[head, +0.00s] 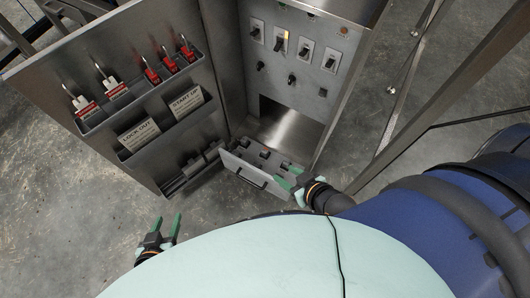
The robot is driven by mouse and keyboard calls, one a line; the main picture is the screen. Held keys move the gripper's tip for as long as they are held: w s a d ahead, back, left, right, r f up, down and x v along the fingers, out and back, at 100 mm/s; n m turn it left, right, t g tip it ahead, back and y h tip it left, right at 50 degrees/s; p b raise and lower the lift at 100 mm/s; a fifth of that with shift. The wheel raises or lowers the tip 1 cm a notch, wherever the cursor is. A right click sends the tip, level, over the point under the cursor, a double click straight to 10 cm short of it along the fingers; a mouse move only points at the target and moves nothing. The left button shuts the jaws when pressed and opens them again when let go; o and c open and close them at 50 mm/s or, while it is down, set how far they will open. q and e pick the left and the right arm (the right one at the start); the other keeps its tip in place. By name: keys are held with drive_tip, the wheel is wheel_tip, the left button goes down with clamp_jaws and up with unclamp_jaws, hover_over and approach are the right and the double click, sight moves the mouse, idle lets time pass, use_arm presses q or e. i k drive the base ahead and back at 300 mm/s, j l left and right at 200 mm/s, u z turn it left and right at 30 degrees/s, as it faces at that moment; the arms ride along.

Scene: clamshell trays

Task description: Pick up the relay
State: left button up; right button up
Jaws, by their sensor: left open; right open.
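I cannot tell for certain which thing is the relay. A grey pulled-out tray (231,161) at the foot of the cabinet holds a row of small dark and reddish parts (265,153), too small to identify. My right gripper (287,189) is open and empty, at the near right end of this tray, close to its front; I cannot tell whether it touches. My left gripper (168,223) is open and empty over the floor, left of the tray and in front of the door.
The open cabinet door (122,43) carries padlocks (113,87) in red and white, cards (139,135) and a lower rack (193,169) with dark bars. The cabinet's panel (293,68) has several switches. A metal frame (397,100) stands right.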

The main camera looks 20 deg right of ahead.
sight(264, 151)
drive_tip(key=k+l+u, duration=0.1)
drive_tip(key=l, duration=0.25)
drive_tip(key=k+l, duration=0.25)
drive_tip(key=k+l+u, duration=0.15)
drive_tip(key=l, duration=0.25)
drive_tip(key=k, duration=0.5)
